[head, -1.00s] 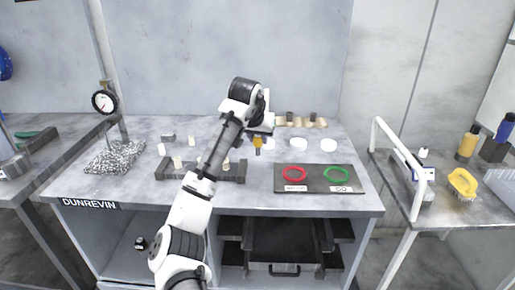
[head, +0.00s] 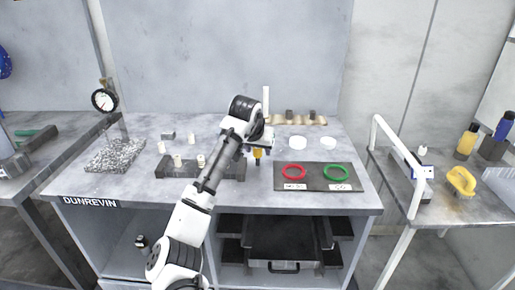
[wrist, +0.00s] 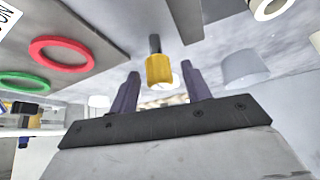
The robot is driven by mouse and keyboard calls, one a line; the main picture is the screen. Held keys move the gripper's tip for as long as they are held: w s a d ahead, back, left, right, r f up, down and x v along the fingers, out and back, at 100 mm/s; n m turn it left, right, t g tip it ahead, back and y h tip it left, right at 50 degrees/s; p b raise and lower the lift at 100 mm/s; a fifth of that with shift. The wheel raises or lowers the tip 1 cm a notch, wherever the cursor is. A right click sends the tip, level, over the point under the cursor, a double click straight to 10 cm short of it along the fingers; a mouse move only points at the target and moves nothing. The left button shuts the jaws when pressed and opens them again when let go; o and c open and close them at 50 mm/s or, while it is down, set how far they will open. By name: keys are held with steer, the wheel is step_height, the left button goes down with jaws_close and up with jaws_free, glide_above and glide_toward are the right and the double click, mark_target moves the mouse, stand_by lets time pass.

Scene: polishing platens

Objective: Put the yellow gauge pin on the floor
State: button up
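The yellow gauge pin (head: 257,152) has a yellow head and a dark shaft. It hangs shaft down below my gripper (head: 258,146), over the middle of the grey bench (head: 225,197). In the wrist view, the pin (wrist: 159,69) sits between the two dark fingers of my gripper (wrist: 160,72), its shaft pointing away. A little grey floor (head: 435,265) shows at the lower right.
A dark board (head: 318,183) with a red ring (head: 293,170) and a green ring (head: 336,171) lies right of the pin. A dark block (head: 172,171) with pale pegs is to the left. White discs (head: 298,142) stand behind. A side table (head: 450,215) is at the right.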

steer(key=shift+r, duration=0.2)
steer(key=b+v, duration=0.2)
steer(key=v, duration=1)
